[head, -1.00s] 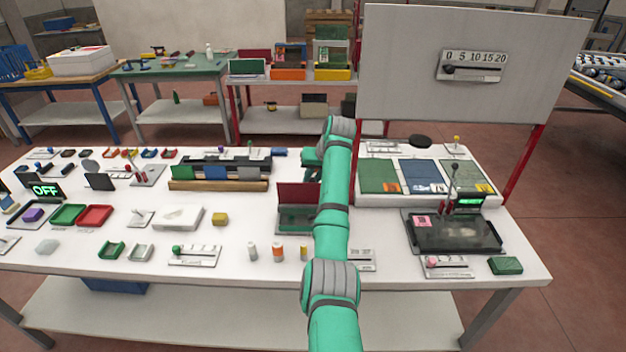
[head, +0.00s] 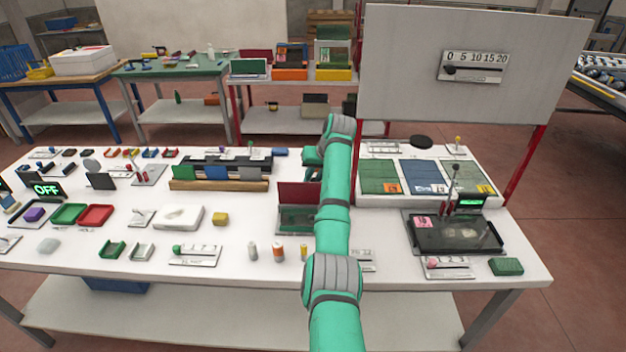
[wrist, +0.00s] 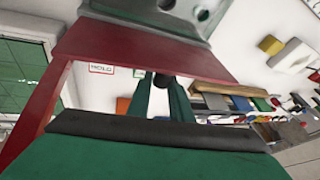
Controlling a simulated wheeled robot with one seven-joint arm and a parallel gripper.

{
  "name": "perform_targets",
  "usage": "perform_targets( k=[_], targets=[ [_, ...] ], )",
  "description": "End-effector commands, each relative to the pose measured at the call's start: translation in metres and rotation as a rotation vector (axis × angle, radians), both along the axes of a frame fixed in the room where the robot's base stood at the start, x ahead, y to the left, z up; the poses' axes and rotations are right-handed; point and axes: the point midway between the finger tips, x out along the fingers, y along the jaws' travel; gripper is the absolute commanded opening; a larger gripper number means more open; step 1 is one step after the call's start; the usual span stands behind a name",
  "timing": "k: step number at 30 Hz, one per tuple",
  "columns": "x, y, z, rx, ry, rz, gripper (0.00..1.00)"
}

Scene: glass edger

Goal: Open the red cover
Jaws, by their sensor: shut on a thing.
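The red cover (head: 299,194) stands roughly upright on a small green-grey case (head: 294,222), left of my arm in the head view. In the wrist view the red cover (wrist: 140,48) crosses the upper picture as a broad panel, with a red strip running down the left. My gripper (wrist: 161,84) has its two green fingers closed around a small dark knob (wrist: 161,80) by the cover's edge. How the knob joins the cover is not clear. In the head view my arm hides part of the case, and the fingertips cannot be made out.
A white board (head: 470,60) on red posts stands at the back right. A dark tray (head: 455,236) with a lever lies to the right. Small bottles (head: 278,252) stand in front of the case. A rack with coloured panels (head: 218,184) is behind left.

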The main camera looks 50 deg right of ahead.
Motion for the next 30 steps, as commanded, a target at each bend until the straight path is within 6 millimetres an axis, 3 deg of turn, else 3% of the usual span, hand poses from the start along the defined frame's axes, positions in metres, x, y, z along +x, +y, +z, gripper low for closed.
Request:
perform_targets(
  k=[1, 30],
  targets=[
    [-0.0076, -0.0006, -0.0120, 0.014, 0.021, -0.005, 0.00],
    [-0.0010, 0.0033, -0.0123, 0.025, 0.031, 0.002, 0.00]
  ],
)
